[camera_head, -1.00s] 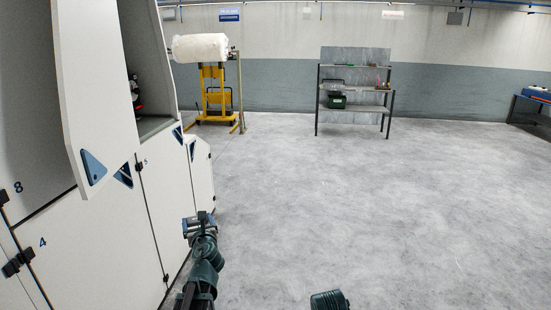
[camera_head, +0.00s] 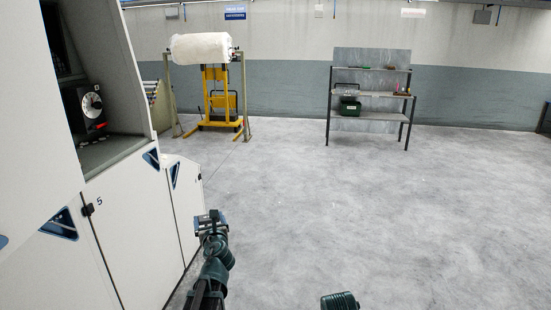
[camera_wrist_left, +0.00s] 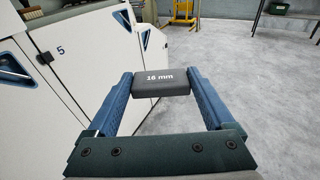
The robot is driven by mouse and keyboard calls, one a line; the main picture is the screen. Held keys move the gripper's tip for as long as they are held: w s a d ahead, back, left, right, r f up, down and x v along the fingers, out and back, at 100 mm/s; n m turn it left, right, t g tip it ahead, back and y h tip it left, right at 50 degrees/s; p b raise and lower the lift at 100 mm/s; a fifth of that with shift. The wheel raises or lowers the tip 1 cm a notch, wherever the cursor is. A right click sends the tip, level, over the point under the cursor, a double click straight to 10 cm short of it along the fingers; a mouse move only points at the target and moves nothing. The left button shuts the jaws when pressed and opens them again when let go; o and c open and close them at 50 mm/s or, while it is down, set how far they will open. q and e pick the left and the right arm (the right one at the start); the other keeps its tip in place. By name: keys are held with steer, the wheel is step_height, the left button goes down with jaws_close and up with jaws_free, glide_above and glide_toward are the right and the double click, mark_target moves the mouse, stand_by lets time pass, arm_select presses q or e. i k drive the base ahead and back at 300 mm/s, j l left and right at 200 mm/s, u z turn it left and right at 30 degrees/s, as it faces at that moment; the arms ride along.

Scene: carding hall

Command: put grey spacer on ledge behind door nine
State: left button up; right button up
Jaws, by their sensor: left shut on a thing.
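My left gripper (camera_head: 210,222) extends low in front of the white cabinet, above the floor. In the left wrist view, its two blue fingers are shut on the grey spacer (camera_wrist_left: 162,84), a dark block with white "mm" lettering. Upper left in the head view is an open compartment with a grey ledge (camera_head: 116,153). A dark device with a round dial (camera_head: 91,106) and a red part stands in it. No number nine is readable, so I cannot tell whether this is door nine's compartment. My right gripper is out of view.
Door five (camera_head: 130,225) is closed below the compartment, left of my gripper. A yellow lift with a white roll (camera_head: 200,48) and a shelf rack (camera_head: 368,96) stand at the back wall. The grey floor (camera_head: 400,200) ahead and right is clear.

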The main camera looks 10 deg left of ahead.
mark_target(88, 160)
steer(key=i, duration=2.45)
steer(key=u, duration=1.2)
